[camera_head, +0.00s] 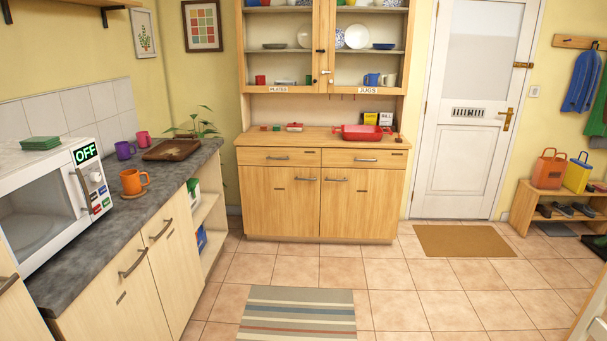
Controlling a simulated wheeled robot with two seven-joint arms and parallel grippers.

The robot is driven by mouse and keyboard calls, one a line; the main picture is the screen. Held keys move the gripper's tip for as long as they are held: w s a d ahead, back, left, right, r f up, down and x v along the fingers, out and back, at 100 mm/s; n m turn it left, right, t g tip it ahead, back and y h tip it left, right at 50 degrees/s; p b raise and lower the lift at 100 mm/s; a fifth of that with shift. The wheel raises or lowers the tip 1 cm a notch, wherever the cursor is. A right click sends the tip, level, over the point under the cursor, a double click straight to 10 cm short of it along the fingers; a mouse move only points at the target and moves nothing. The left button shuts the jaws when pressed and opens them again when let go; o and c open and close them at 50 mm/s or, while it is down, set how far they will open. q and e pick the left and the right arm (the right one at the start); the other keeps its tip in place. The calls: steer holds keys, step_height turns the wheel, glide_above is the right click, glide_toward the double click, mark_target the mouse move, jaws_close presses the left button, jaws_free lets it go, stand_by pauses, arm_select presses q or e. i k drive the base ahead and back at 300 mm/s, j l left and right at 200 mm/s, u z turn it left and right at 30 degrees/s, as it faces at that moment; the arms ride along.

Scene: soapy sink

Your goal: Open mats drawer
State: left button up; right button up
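A wooden dresser (320,195) stands against the far wall. Below its worktop are two drawers side by side, a left drawer (255,154) and a right drawer (340,157). Both look shut, each with a grey bar handle. A small dark label (398,152) is on the right drawer, too small to read. I cannot tell which drawer is the mats drawer. Two shut cupboard doors are below. Neither of my grippers is in view.
A grey counter (100,235) with a microwave (30,215) and an orange mug (133,181) runs along the left. A striped rug (297,313) lies on the tiled floor (400,280), which is clear before the dresser. A doormat (463,240) lies by the white door (462,165).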

mark_target(247, 156)
steer(key=i, duration=1.85)
steer(key=i+l+u, duration=0.1)
steer(key=i, duration=1.75)
steer(key=i+l+u, duration=0.15)
steer(key=i+u, duration=0.3)
